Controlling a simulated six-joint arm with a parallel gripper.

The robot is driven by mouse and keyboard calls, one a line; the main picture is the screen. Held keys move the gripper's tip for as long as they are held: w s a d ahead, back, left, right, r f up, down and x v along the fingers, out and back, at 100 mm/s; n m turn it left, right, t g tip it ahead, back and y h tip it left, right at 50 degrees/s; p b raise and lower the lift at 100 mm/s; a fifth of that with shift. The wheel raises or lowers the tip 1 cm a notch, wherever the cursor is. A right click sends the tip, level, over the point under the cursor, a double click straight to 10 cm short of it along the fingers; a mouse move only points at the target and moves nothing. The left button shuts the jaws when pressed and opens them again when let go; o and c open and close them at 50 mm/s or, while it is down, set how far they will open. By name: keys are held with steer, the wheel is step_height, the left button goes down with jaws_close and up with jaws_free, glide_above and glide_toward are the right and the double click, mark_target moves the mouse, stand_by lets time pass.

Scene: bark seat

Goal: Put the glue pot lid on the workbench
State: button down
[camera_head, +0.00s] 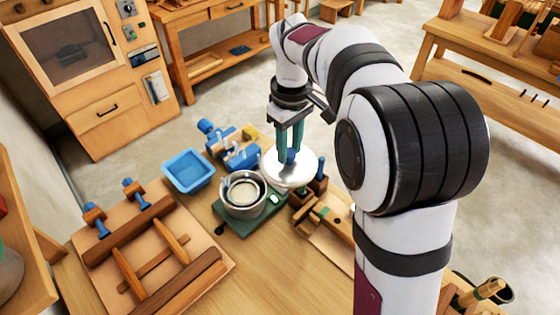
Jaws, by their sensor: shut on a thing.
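My gripper (291,150) points down with its green fingers shut on the blue knob of the glue pot lid (290,177), a round pale disc. The lid is level, just right of the glue pot (243,194). The metal pot is uncovered and shows a pale inside. It stands on a green base on the wooden workbench (250,265). The lid appears to be held above the bench, but its exact height is hard to tell. It hides part of what lies under it.
A blue tray (188,171) stands left of the pot, with blue tools (238,150) behind it. A wooden clamping frame (150,250) fills the left of the bench. Wooden tools (325,215) lie right of the pot. The bench's front middle is bare.

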steer(key=shift+s+d+r, duration=0.15)
steer(key=shift+d+r, duration=0.15)
steer(key=shift+d, duration=0.15)
steer(key=s+d+r+m, duration=0.3)
steer(key=s+d+m, duration=0.4)
steer(key=s+d+f+n, duration=0.1)
steer(key=s+f+n, duration=0.6)
steer(key=f, duration=0.5)
steer(key=shift+w+a+f, duration=0.5)
steer(key=shift+a+f, duration=1.35)
steer(key=shift+w+a+f, duration=0.5)
steer(key=shift+a+f, duration=1.3)
steer(key=shift+a, duration=0.1)
steer(key=shift+w+a+f, duration=0.5)
steer(key=shift+a+f, duration=1.35)
steer(key=c, duration=0.5)
jaws_free()
steer(key=shift+f, duration=0.1)
steer(key=shift+c, duration=0.2)
